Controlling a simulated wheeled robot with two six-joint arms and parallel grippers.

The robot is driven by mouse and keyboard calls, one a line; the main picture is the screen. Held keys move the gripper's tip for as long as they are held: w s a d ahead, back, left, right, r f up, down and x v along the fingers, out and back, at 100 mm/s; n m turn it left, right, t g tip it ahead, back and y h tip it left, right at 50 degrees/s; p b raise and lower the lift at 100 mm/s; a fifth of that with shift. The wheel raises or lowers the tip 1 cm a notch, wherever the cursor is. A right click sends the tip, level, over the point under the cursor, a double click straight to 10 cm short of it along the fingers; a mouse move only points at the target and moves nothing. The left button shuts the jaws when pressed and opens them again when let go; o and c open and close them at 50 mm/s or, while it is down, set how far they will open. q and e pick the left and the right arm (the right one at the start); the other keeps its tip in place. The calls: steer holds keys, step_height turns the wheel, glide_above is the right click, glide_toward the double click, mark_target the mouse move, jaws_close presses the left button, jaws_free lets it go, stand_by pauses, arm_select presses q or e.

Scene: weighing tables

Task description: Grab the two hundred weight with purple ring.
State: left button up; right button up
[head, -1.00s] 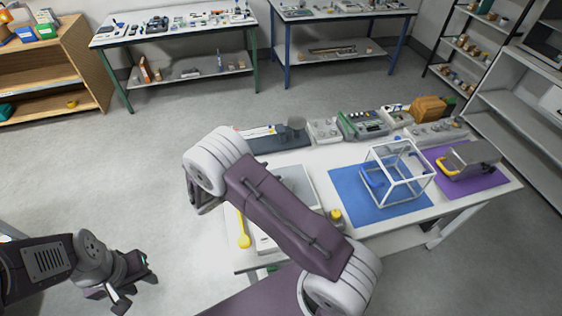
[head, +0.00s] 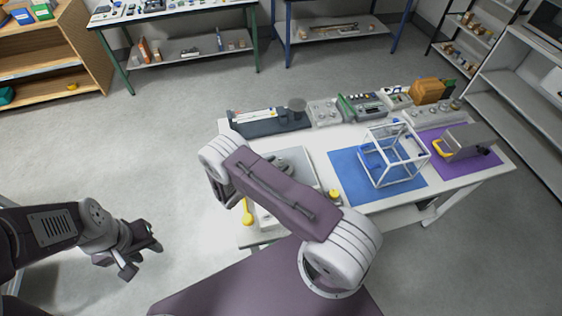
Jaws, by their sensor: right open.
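I cannot make out a purple ring on any weight. Small grey weights show in a grey block (head: 325,112) at the table's back edge and in a longer grey block (head: 437,116) at the back right, too small to read. My left gripper (head: 143,258) is open and empty over the floor, left of the table. My right arm crosses the table's left part. Its gripper (head: 226,194) shows only as a dark part below the elbow, at the table's left edge, mostly hidden by the arm.
The white table (head: 345,136) bears a blue mat (head: 349,185) with a white frame (head: 371,152), and a purple mat (head: 487,160) with a grey device (head: 470,138). A yellow-handled tool (head: 247,215) lies at the left. My arm partly covers a pale tray (head: 309,170).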

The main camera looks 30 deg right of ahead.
steer(key=shift+w+d+f, duration=0.2)
steer(key=shift+d, duration=0.35)
steer(key=shift+w+d+f, duration=0.15)
steer(key=shift+w+f, duration=0.15)
steer(key=shift+w, duration=0.1)
steer(key=c, duration=0.6)
steer(key=shift+s+r, duration=0.1)
steer(key=shift+s, duration=0.1)
jaws_close()
arm_select(q)
steer(key=shift+w+r, duration=0.15)
steer(key=shift+w, duration=0.05)
steer(key=shift+w, duration=0.15)
arm_select(e)
steer(key=shift+w, duration=0.15)
